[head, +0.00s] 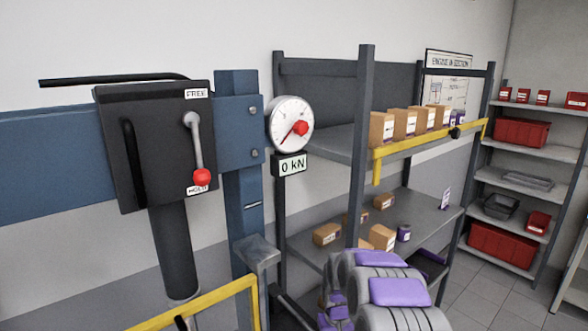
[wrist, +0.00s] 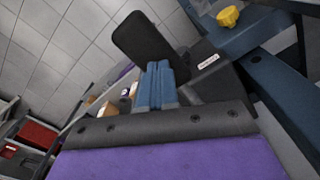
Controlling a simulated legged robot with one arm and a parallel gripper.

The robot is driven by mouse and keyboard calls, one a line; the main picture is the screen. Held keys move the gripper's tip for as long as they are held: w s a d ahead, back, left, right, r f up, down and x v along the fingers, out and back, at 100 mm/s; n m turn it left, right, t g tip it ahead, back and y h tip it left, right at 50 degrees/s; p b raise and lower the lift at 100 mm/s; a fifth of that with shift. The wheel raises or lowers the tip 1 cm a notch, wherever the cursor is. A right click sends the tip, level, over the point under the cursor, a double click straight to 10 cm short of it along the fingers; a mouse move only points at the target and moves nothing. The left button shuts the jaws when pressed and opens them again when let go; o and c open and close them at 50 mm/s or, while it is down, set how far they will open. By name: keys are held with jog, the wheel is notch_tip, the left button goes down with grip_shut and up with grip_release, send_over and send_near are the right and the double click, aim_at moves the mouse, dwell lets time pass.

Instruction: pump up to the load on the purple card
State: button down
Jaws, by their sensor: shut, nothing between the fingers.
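The press has a dark head block (head: 155,140) on a blue frame (head: 240,180). Its lever with a red knob (head: 201,176) points down at the HOLD label; FREE is above. The round dial gauge (head: 291,124) has a red needle pointing lower left, and the readout (head: 292,165) below it shows 0 kN. My gripper (wrist: 157,72) is shut and empty in the wrist view, near dark and blue parts.
A grey rack holds cardboard boxes (head: 397,124) behind a yellow bar (head: 430,140). Shelves with red bins (head: 522,132) stand at the right. A yellow rail (head: 205,300) crosses below the press. The tiled floor (head: 480,285) is clear at lower right.

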notch_tip(320, 180, down, 6)
jog(key=shift+r+b, duration=0.25)
jog(key=shift+b, duration=0.2)
notch_tip(320, 180, up, 16)
jog(key=p, duration=0.3)
jog(key=shift+r+p, duration=0.15)
jog(key=shift+p, duration=0.15)
dwell(0.3)
jog(key=shift+f, duration=0.95)
jog(key=shift+f+b, duration=1.65)
jog(key=shift+f, duration=5.4)
notch_tip(320, 180, up, 16)
jog(key=p, duration=0.3)
